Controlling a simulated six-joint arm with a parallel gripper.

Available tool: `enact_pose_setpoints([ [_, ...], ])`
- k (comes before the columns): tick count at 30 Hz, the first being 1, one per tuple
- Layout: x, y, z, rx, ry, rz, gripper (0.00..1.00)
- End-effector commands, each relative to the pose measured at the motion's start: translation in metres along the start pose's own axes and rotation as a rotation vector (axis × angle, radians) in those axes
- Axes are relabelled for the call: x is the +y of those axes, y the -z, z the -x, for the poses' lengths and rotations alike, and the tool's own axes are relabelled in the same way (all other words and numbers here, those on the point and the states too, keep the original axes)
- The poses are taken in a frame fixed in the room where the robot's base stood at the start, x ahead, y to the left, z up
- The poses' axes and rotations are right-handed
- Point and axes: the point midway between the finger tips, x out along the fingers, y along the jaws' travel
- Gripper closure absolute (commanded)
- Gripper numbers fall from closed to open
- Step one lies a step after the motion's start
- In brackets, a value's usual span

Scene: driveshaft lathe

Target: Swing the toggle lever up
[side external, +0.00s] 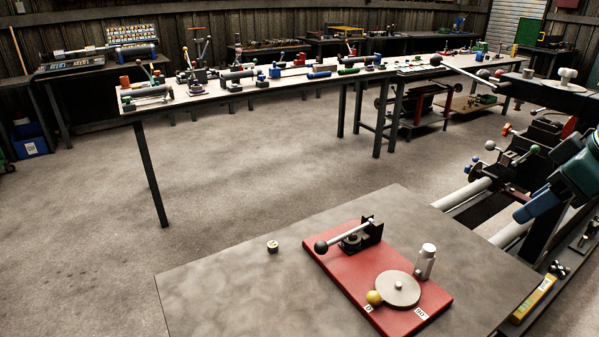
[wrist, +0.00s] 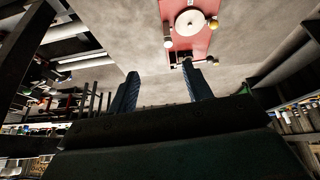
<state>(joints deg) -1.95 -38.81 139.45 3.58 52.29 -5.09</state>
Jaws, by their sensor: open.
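The toggle lever (side external: 347,234) is a bright metal rod with a dark ball knob at its left end. It lies low, close to flat, over the red board, with its other end at a black bracket (side external: 373,229). In the wrist view the bracket end of the red board (wrist: 208,43) shows just beyond my fingers, and the lever there is small and partly hidden. My gripper (wrist: 160,69) is open and empty, its two blue fingers spread wide. In the side view it is at the right edge, well apart from the lever.
The red board also carries a grey disc (side external: 398,289) with a yellow knob (side external: 374,298) and a metal post (side external: 426,261). A small round piece (side external: 272,246) lies on the grey table (side external: 215,285). A lathe (side external: 510,180) stands at right. The table's left part is clear.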

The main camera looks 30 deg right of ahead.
Motion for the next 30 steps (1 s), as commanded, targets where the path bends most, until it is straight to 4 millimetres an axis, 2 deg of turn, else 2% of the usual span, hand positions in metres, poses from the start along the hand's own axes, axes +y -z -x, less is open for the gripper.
enact_pose_setpoints([
  [9, 0.007, 0.066, -0.004, -0.074, -0.054, 0.217, 0.5],
  [16, 0.001, 0.116, -0.016, -0.137, -0.088, 0.389, 0.5],
  [23, -0.016, 0.16, -0.035, -0.205, -0.112, 0.559, 0.5],
  [30, -0.046, 0.197, -0.063, -0.281, -0.125, 0.734, 0.5],
])
